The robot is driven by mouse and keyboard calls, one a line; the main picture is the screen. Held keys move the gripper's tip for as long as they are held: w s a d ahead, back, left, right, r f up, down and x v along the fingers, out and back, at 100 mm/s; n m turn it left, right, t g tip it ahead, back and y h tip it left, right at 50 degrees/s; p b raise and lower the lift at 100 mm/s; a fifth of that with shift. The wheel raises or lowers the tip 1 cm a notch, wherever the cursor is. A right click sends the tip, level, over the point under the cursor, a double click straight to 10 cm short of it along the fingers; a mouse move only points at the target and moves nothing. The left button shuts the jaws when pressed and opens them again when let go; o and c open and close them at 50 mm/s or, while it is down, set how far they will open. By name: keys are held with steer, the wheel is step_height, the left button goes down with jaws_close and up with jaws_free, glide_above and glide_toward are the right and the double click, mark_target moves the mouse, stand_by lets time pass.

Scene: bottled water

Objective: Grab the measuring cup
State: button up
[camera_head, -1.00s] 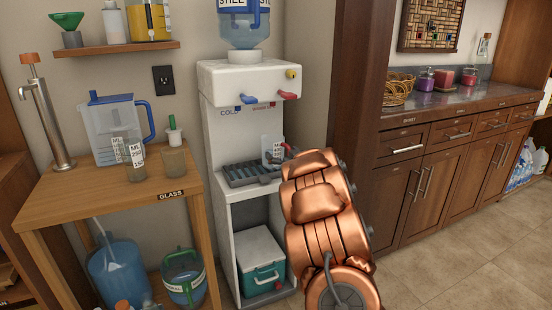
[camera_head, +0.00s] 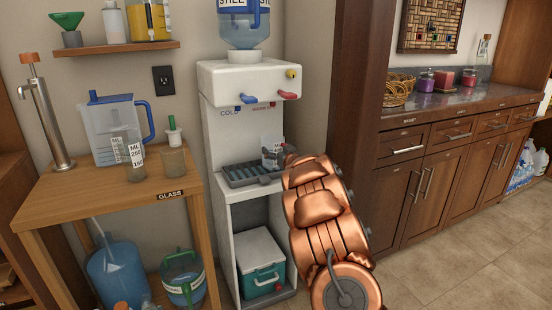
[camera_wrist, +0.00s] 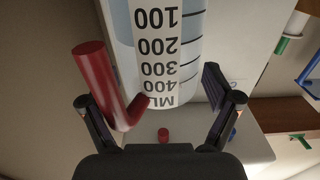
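The measuring cup (camera_head: 270,144) is clear with a white "ML" scale label and stands on the dispenser's drip tray (camera_head: 245,180). In the wrist view the cup (camera_wrist: 162,45) fills the upper middle, its scale upside down, with a thick red handle (camera_wrist: 95,75) at its left. My gripper (camera_wrist: 148,90) is open, one finger on each side of the picture. The cup's label shows between the fingers, and the red handle overlaps the left finger. Contact cannot be told. In the head view my gripper (camera_head: 281,157) is small and partly hides the cup's lower right.
The white water dispenser (camera_head: 247,82) has a blue and a red tap above the tray. A wooden table (camera_head: 100,195) at left holds a pitcher (camera_head: 112,125) and glass containers. A dark wooden post (camera_head: 352,80) stands right of the dispenser.

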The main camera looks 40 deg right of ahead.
jaws_close()
stand_by(0.5)
